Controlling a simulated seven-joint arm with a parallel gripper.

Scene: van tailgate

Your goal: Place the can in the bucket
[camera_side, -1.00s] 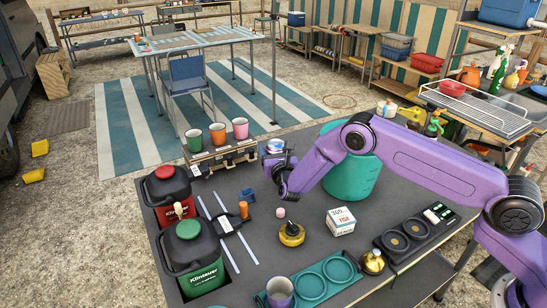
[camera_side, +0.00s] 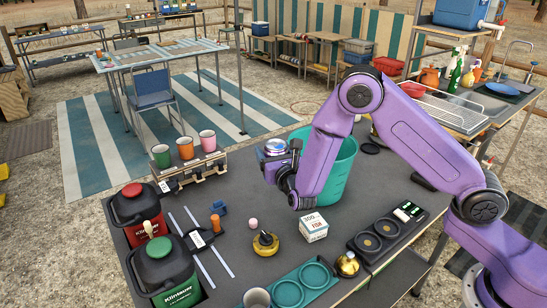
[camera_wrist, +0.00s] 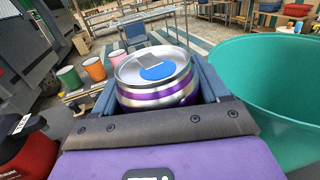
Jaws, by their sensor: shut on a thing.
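My gripper (camera_side: 276,152) is shut on a silver can with a purple band (camera_wrist: 158,78), which also shows as a small silver top in the side view (camera_side: 275,147). The can is upright, with a blue tab on its lid. It is held up in the air, level with the rim of the teal bucket. The bucket (camera_side: 340,165) stands on the dark table, partly hidden behind my arm. The can is outside the bucket, just left of it. In the wrist view the bucket (camera_wrist: 275,95) is close on the right with its open top showing.
Green, orange and pink cups (camera_side: 185,148) stand on a rack left of the can. Red (camera_side: 138,210) and green (camera_side: 165,268) canisters stand at the table's left edge. A small white box (camera_side: 313,227) and a yellow-black item (camera_side: 265,243) lie in front of the bucket.

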